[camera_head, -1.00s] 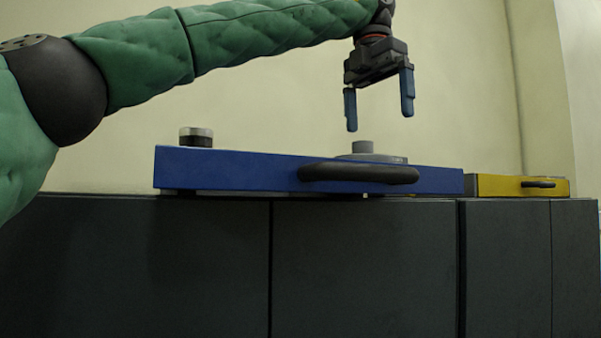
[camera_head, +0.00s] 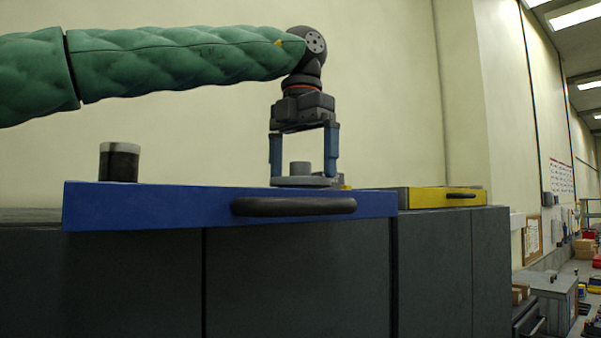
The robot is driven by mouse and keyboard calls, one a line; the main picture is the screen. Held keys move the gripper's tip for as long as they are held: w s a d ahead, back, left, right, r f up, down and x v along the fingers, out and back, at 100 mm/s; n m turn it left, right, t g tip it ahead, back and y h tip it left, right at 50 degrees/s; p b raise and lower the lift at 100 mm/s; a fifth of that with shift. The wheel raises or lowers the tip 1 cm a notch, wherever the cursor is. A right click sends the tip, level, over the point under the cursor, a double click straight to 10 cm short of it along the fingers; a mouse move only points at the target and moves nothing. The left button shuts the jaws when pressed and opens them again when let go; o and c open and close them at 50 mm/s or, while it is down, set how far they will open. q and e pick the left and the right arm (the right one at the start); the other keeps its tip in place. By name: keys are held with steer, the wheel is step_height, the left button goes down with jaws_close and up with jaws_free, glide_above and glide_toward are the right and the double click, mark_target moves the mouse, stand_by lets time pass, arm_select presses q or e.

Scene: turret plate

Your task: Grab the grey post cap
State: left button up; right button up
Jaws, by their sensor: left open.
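The grey post cap (camera_head: 300,168) is a small cylinder standing up from a round grey plate (camera_head: 305,182) behind the blue panel's front edge. My left gripper (camera_head: 304,172) points straight down with its two blue fingers apart. In this view the cap appears between the fingers, with a gap on each side. The fingertips are level with the grey plate; I cannot tell whether they touch it. My right gripper is not in view.
A blue tray-like panel (camera_head: 150,207) with a black handle (camera_head: 294,206) lies on the dark cabinet (camera_head: 300,280). A black cylinder with a pale top (camera_head: 119,162) stands at its left. A yellow panel (camera_head: 430,198) lies to the right. Free air is above.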

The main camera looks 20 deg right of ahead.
arm_select(q)
steer(key=shift+a+f, duration=0.1)
steer(key=shift+f, duration=0.55)
steer(key=shift+w+f, duration=0.1)
steer(key=shift+w, duration=0.05)
steer(key=c, duration=0.7)
steer(key=shift+c, duration=0.8)
